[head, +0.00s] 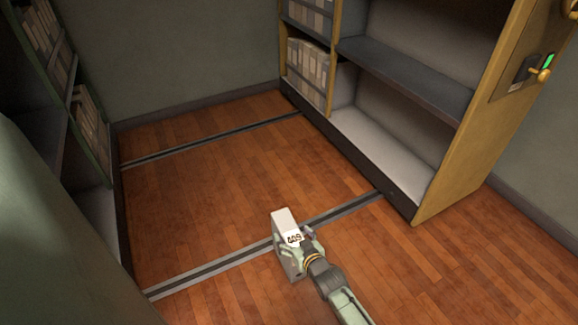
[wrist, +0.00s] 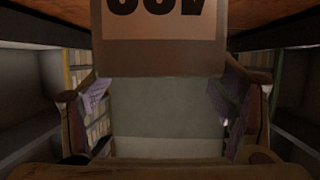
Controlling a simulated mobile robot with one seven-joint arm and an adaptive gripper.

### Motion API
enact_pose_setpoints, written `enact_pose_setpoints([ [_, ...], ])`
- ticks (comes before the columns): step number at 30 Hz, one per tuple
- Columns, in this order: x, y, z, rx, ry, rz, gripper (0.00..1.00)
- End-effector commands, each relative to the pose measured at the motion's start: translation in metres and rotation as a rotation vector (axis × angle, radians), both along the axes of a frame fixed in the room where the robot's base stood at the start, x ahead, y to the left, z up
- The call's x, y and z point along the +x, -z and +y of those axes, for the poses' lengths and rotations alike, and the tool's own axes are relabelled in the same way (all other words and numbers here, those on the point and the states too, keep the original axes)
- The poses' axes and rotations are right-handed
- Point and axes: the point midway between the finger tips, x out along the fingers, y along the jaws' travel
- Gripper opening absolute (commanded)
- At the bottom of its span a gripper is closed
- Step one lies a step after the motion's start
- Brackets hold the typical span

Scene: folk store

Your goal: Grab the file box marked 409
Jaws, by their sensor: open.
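The file box (head: 284,218) is pale grey and narrow, with a white label marked 409 in dark digits. It stands on the wooden floor over the near metal rail, and in the wrist view the box (wrist: 160,60) fills the top middle with its label cut off by the frame edge. My gripper (head: 303,240) is at the box's label side, right up close. I cannot tell whether the fingers touch the box.
A shelf unit (head: 405,75) with mostly empty shelves and some file boxes (head: 308,66) stands at the right. Another shelf unit (head: 68,100) stands at the left. A far rail (head: 210,140) crosses the floor.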

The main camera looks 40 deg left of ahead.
Motion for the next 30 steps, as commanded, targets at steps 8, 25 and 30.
enact_pose_setpoints([
  [8,0.0080,0.0071,0.0151,0.001,0.001,-0.001,0.78],
  [25,0.0078,0.0070,0.0147,0.000,0.001,0.000,0.52],
  [30,0.0077,0.0069,0.0146,0.000,0.001,0.000,0.40],
])
